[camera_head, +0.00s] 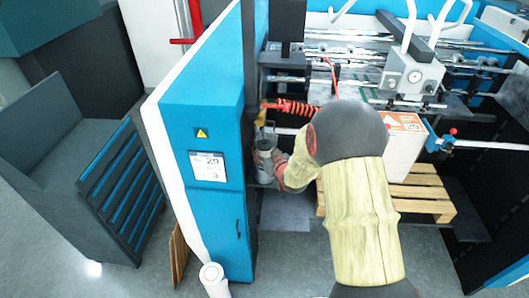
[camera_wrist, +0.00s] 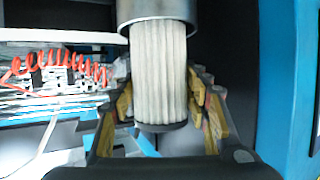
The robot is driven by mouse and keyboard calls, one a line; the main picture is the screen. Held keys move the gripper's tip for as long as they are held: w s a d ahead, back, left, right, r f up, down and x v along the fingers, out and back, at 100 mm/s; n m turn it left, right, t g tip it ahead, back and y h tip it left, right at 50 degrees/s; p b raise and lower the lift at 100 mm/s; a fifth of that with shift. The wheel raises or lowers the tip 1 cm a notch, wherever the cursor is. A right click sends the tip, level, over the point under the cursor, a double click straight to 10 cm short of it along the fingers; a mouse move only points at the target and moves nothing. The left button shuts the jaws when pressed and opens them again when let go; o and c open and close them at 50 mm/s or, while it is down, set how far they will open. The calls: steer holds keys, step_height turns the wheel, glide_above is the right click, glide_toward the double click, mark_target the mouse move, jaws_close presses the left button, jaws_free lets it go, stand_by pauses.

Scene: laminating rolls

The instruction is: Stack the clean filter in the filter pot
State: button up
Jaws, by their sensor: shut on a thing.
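A white pleated filter (camera_wrist: 158,75) with a dark end cap fills the middle of the wrist view. My gripper (camera_wrist: 160,108) is shut on it, with a finger on each side near the capped end. A shiny metal cylinder (camera_wrist: 157,9), apparently the filter pot, is at the top edge of the wrist view. The filter's other end meets its rim; I cannot tell how far inside it is. In the head view, a grey metal cylinder (camera_head: 264,148) stands beside my gripper (camera_head: 278,166), close to the blue cabinet. The filter cannot be clearly made out there.
A blue machine cabinet (camera_head: 205,120) stands just left of my gripper. A red coiled hose (camera_head: 292,107) hangs close above it. A wooden pallet (camera_head: 420,192) with a boxy stack is at right. A white cylinder (camera_head: 214,281) stands at the bottom. Grey floor lies in front.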

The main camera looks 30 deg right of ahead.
steer(key=shift+f, duration=0.15)
steer(key=shift+f+b, duration=0.3)
steer(key=shift+b, duration=0.15)
steer(key=shift+f+b, duration=0.25)
steer(key=shift+b, duration=0.1)
steer(key=o, duration=1)
steer(key=shift+o, duration=0.8)
steer(key=shift+r, duration=0.1)
